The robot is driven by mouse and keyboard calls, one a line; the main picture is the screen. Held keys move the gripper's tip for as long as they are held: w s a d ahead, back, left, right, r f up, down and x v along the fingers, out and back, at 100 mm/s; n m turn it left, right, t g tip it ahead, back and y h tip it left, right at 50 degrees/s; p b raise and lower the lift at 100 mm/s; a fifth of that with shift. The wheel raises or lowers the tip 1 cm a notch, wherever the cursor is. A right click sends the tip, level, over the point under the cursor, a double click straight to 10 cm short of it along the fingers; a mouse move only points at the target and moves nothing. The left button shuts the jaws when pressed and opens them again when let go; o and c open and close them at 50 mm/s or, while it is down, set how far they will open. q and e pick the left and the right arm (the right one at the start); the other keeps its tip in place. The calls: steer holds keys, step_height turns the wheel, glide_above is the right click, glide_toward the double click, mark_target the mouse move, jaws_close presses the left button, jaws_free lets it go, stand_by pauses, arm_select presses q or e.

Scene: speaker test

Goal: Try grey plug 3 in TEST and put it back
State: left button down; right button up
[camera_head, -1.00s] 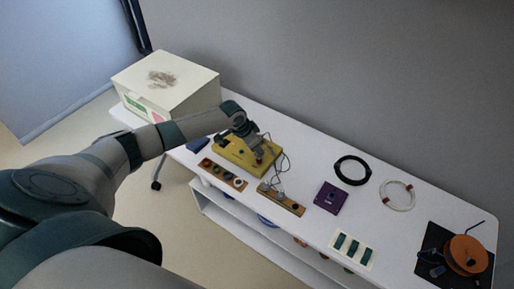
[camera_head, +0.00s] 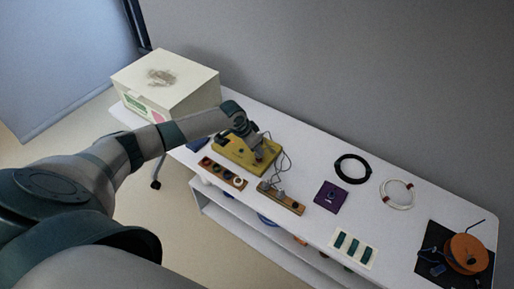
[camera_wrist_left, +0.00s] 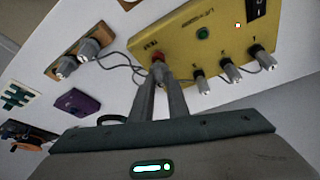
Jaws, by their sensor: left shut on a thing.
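The yellow box (camera_head: 232,150) lies on the white table and also fills the top of the left wrist view (camera_wrist_left: 180,45). My left gripper (camera_wrist_left: 158,72) is over its TEST marking, with the fingertips close together at a red piece (camera_wrist_left: 157,56). The gripper is shut on a grey plug, mostly hidden between the fingers; how deep it sits cannot be told. In the head view the left gripper (camera_head: 256,151) is over the box. Two grey plugs (camera_wrist_left: 66,66) (camera_wrist_left: 88,48) stand in the wooden holder (camera_head: 291,203). My right gripper is out of view.
Several grey pieces with white tips (camera_wrist_left: 231,72) line the box's edge beside the gripper. Thin dark cables (camera_wrist_left: 118,67) loop between holder and box. A wooden strip (camera_head: 217,170), purple block (camera_head: 330,197), black coil (camera_head: 340,172) and orange spool (camera_head: 466,253) share the table.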

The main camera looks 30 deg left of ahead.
arm_select(q)
steer(key=shift+f+b, duration=0.3)
steer(key=shift+f, duration=0.25)
steer(key=c, duration=1.6)
jaws_free()
steer(key=shift+c, duration=0.2)
steer(key=shift+r, duration=0.1)
steer(key=shift+r+p, duration=0.6)
steer(key=shift+p, duration=0.05)
steer(key=shift+r+p, duration=0.55)
steer(key=shift+r, duration=0.05)
steer(key=shift+r+p, duration=0.7)
steer(key=shift+r, duration=1.8)
